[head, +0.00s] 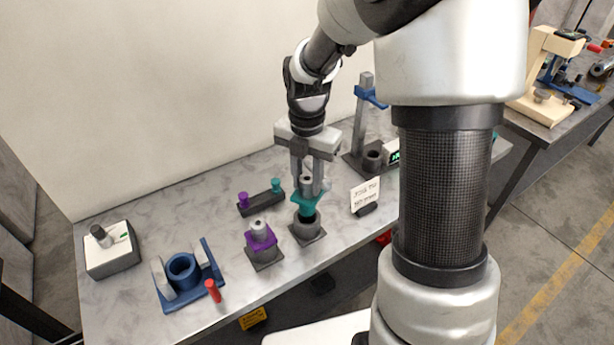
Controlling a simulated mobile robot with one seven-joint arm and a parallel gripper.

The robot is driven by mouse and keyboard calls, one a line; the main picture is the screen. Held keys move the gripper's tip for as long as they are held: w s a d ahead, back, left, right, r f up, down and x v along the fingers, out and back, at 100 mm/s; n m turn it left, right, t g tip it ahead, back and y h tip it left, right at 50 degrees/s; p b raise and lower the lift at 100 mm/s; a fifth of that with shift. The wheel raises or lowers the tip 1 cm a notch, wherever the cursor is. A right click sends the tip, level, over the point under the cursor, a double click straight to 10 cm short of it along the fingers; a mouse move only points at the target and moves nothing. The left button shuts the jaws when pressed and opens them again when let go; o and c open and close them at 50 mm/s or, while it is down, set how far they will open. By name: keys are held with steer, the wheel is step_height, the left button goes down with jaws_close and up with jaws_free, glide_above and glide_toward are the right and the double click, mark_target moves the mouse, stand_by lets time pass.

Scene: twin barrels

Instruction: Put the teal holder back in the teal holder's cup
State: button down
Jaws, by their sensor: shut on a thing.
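My gripper (308,187) points down over the bench and is shut on the teal holder (305,203), gripping its grey upper part. The holder is upright, just above or at the mouth of a dark grey cup (307,228) on a square base. I cannot tell whether the holder's lower end is inside the cup. A purple holder (260,236) with a grey top sits in a similar cup (264,257) to the left.
A dark block (262,203) with purple and teal knobs lies behind the cups. A small sign (365,194) and a grey stand (363,120) with a blue clamp are right. The bench's (130,310) front left is clear.

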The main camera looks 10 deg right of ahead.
mark_target(307, 202)
steer(key=shift+f, duration=0.55)
steer(key=shift+r, duration=0.1)
stand_by(1.6)
steer(key=shift+f+b, duration=1.6)
steer(key=shift+f, duration=1.55)
steer(key=c, duration=1.3)
jaws_free()
step_height(307, 202, up, 18)
steer(key=shift+f+p, duration=0.25)
steer(key=shift+p, duration=0.75)
